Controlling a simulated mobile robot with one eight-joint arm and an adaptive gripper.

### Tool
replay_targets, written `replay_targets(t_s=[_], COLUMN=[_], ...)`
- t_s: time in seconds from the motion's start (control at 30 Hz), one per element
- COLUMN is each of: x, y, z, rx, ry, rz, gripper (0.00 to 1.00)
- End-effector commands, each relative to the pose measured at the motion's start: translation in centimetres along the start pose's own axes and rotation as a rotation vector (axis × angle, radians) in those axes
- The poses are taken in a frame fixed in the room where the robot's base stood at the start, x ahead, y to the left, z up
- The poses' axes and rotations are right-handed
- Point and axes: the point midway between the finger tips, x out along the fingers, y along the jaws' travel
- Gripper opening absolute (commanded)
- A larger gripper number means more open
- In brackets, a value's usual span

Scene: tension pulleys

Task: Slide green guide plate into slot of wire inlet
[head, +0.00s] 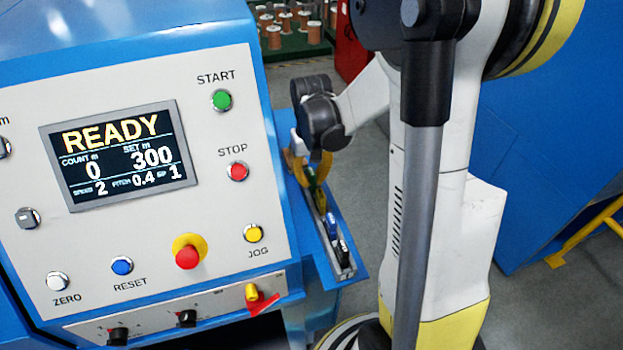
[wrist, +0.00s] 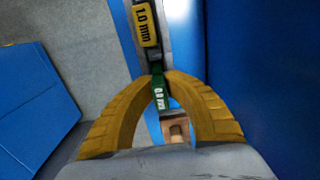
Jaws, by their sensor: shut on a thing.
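My gripper (wrist: 162,76) has yellow fingers closed on the green guide plate (wrist: 160,98), whose small label seems to read 0.8 mm. In the head view my gripper (head: 314,178) is at the narrow rail on the right side of the blue machine, with a bit of green at its tips. Beyond the fingers in the wrist view is a brown block with a dark opening (wrist: 175,128), perhaps the wire inlet. Its slot is not clear, and I cannot tell whether the plate touches it.
The rail (head: 343,262) holds other plates, including a blue one (head: 331,226) and a black one. A yellow plate marked 1.0 mm (wrist: 147,25) lies in line with the green one. The machine's control panel (head: 150,235) stands at left; blue walls flank the rail in the wrist view.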

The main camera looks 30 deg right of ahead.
Motion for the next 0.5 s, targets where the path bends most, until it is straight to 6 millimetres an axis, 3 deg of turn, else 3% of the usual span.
replay_targets(t_s=[0.5], x=[-1.5], y=[0.0], z=[0.0], rx=[0.000], ry=[0.000], rz=[0.000], gripper=[0.00])
